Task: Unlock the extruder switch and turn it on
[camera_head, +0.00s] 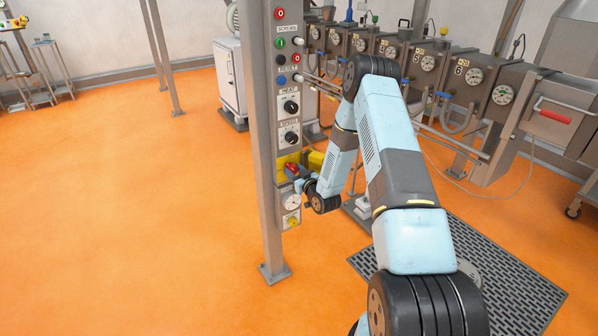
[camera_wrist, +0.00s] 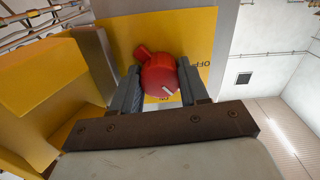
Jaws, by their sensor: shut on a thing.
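The extruder switch is a red rotary knob (camera_wrist: 158,76) on a yellow plate (camera_wrist: 195,35) in the wrist view. A red lug sticks out at its upper left, and a white mark on its face points down and right. "OFF" is printed on the plate to the right of the knob; lettering below it is partly covered. My gripper (camera_wrist: 161,86) has one finger on each side of the knob and is shut on it. In the head view the red knob (camera_head: 292,170) is low on the panel post, with my gripper (camera_head: 299,184) at it. No separate lock shows.
The grey post carries buttons, black selectors (camera_head: 290,107) and a dial (camera_head: 292,201) with a yellow knob (camera_head: 292,222) below it. A yellow housing (camera_wrist: 60,85) stands close left of the fingers.

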